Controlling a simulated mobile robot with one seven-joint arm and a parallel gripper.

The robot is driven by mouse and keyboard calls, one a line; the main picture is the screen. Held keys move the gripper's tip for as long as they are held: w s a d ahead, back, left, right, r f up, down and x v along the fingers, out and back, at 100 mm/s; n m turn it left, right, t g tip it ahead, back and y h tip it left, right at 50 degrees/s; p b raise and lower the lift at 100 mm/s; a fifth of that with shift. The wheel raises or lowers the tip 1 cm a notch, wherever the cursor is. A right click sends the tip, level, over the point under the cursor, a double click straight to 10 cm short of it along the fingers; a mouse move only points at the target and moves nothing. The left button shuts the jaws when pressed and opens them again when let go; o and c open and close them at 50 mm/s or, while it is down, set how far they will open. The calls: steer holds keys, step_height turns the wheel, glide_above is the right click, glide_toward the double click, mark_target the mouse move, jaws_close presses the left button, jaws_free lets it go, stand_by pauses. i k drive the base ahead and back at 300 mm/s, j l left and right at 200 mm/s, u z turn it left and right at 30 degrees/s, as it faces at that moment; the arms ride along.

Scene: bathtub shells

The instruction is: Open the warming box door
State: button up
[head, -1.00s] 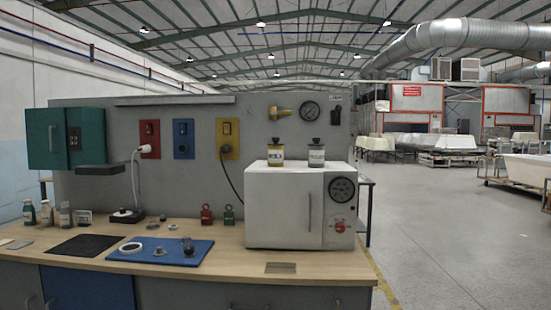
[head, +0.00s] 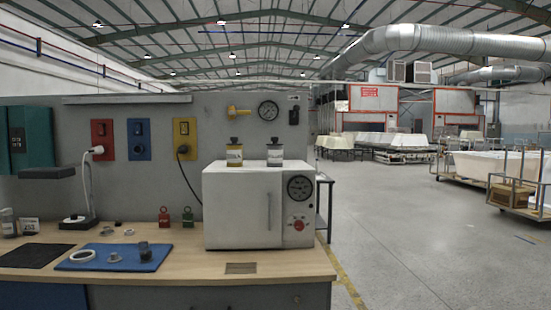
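The warming box (head: 235,208) is a white box on the right part of the wooden bench in the head view. Its front door looks shut, with a vertical bar handle (head: 269,219) near the door's right edge. A black dial (head: 300,187) and a red knob (head: 299,224) sit on the panel right of the door. My gripper is not in view.
The bench (head: 190,257) holds a blue mat (head: 115,257) with small parts, a dark mat (head: 30,254), and red and green padlock-like items (head: 164,217) left of the box. Open grey floor (head: 400,235) lies right of the bench. Carts with tubs (head: 495,165) stand farther right.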

mark_target(242, 209)
steer(key=i+l, duration=0.15)
steer(key=i, duration=0.4)
steer(key=i+l, duration=0.1)
steer(key=i, duration=0.45)
